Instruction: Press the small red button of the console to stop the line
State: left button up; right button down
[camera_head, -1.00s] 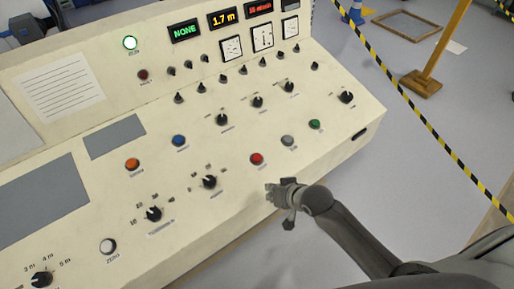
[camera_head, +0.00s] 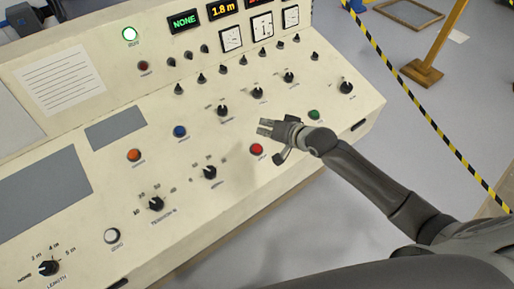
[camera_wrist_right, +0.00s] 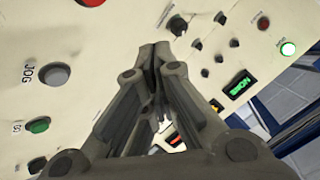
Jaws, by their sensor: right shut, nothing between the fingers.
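The sloped console (camera_head: 330,130) carries a red button (camera_head: 257,150) in its front row; part of a red button shows at the top edge of the right wrist view (camera_wrist_right: 90,2). A smaller dark red button or lamp (camera_head: 143,66) sits near the back panel; it also shows in the wrist view (camera_wrist_right: 263,23). My right gripper (camera_head: 265,127) is shut and empty over the console, just behind the red button in the head view and apart from it. It hides the grey button in the head view; the wrist view shows that JOG button (camera_wrist_right: 55,75). My left gripper is out of view.
A green button (camera_head: 314,114), a blue button (camera_head: 180,131), an orange button (camera_head: 134,155) and several black knobs surround the area. A display reads 1.8 m (camera_head: 222,9); another reads NONE (camera_head: 184,20). Striped tape (camera_head: 430,120) runs across the floor at right.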

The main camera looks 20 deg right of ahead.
jog(key=b, duration=0.8)
send_over(260, 148)
jog(key=f, duration=0.7)
jog(key=shift+s+d+f, duration=0.15)
jog(key=shift+s+f, duration=0.15)
jog(key=shift+f, duration=0.1)
jog(key=shift+w+f, duration=0.15)
jog(key=shift+f, duration=0.15)
jog(key=shift+f, duration=0.35)
jog(key=shift+w+f, duration=0.15)
jog(key=shift+f, duration=0.35)
dwell(0.6)
jog(key=shift+s+r+p, duration=0.2)
jog(key=shift+r+p, duration=0.65)
jog(key=shift+p, duration=0.2)
jog(key=shift+r, duration=0.1)
